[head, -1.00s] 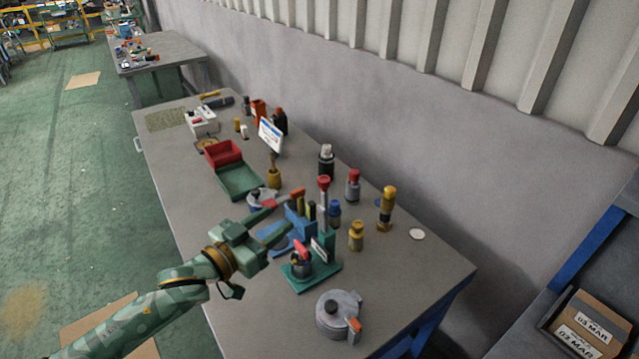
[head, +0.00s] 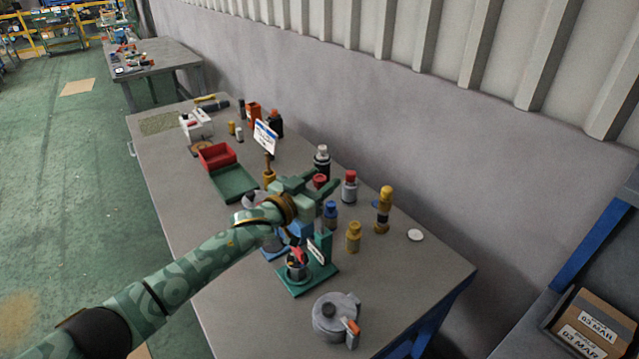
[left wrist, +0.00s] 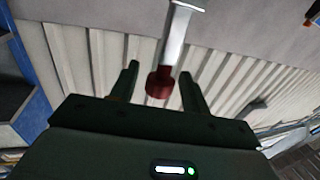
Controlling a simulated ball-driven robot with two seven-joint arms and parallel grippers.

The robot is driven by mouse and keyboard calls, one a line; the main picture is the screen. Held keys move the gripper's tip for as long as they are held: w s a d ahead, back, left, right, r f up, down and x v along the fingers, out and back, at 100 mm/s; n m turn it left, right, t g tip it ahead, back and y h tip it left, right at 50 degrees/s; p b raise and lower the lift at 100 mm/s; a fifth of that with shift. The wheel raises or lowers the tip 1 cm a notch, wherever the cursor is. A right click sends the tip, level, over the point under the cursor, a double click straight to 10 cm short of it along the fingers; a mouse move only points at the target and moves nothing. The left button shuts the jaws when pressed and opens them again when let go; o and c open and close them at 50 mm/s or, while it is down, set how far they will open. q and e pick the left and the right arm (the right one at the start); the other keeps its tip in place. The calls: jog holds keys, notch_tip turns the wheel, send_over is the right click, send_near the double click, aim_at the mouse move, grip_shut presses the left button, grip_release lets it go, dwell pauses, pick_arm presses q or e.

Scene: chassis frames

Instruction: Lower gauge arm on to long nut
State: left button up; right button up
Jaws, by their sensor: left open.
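The gauge has a green base (head: 312,281), a green upright block and a white label plate. Its arm stands raised, with a red knob (head: 319,181) at the top. In the left wrist view the arm is a silver bar (left wrist: 178,38) ending in the dark red knob (left wrist: 159,85). My left gripper (head: 322,187) is open, with its fingers on either side of the knob. In the left wrist view the gripper (left wrist: 160,72) shows a gap to the right finger. A dark part with red on it (head: 298,262) sits on the base; I cannot make out the long nut. My right gripper is not in view.
A blue bottle (head: 330,216), a yellow bottle (head: 353,238) and a red-capped bottle (head: 349,188) stand close to the gauge. A red bin (head: 217,155) and green tray (head: 235,184) lie behind. The table's right front is clear.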

pick_arm(q)
jog(key=shift+c, duration=0.4)
grip_shut()
jog(key=shift+a+f, duration=0.1)
jog(key=s+a+f+n+t+h+b, duration=0.2)
jog(key=s+a+f+t+h+b, duration=0.1)
jog(key=a+b, duration=0.4)
jog(key=shift+s+a+f+t, duration=0.25)
jog(key=shift+s+t, duration=0.55)
jog(key=shift+s, duration=0.2)
